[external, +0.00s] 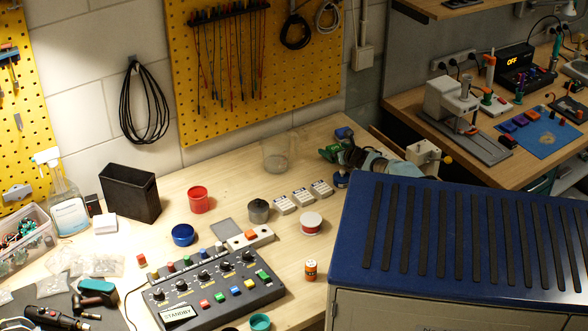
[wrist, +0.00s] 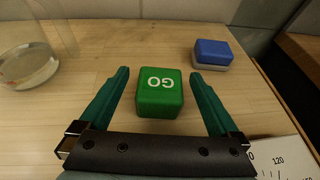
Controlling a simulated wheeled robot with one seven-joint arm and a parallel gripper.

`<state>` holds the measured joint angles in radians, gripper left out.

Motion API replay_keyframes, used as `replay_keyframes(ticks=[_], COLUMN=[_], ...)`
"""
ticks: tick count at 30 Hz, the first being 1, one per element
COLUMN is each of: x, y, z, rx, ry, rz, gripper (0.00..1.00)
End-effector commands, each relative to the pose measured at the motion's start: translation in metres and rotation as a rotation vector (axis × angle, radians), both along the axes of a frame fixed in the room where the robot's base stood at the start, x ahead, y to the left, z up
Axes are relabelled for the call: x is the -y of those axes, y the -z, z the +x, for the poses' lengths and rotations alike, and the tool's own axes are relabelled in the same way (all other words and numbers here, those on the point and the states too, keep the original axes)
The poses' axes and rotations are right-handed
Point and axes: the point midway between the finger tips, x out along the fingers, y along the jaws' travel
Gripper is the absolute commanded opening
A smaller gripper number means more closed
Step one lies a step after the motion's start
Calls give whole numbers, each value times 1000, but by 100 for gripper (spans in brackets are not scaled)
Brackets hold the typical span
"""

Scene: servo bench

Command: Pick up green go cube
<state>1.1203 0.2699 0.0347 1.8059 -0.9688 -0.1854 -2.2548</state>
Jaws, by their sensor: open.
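The green go cube (wrist: 160,95) sits on the wooden bench in the wrist view, with white GO lettering that reads upside down on its top. My gripper (wrist: 159,77) is open, its two green fingers on the left and right of the cube, with a visible gap on each side. The fingers look apart from the cube. In the external view my gripper (external: 337,153) is low over the far right part of the bench. There I cannot tell the cube from the green fingers.
A clear glass beaker (wrist: 28,62) stands left of the cube, also in the external view (external: 277,153). A blue-topped block (wrist: 212,53) lies to the right and behind. A white scale card (wrist: 282,158) is at lower right. Bare wood lies directly behind the cube.

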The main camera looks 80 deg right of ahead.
Motion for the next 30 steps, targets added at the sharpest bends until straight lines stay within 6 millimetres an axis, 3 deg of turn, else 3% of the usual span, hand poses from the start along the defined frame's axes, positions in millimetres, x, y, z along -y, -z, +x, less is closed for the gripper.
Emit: replay_keyframes(ticks=[4, 27, 30], x=[0, 0, 0], y=[0, 0, -1], z=[0, 0, 0], rx=[0, 0, 0], ry=[0, 0, 0], rz=[0, 0, 0], gripper=[98, 11, 6])
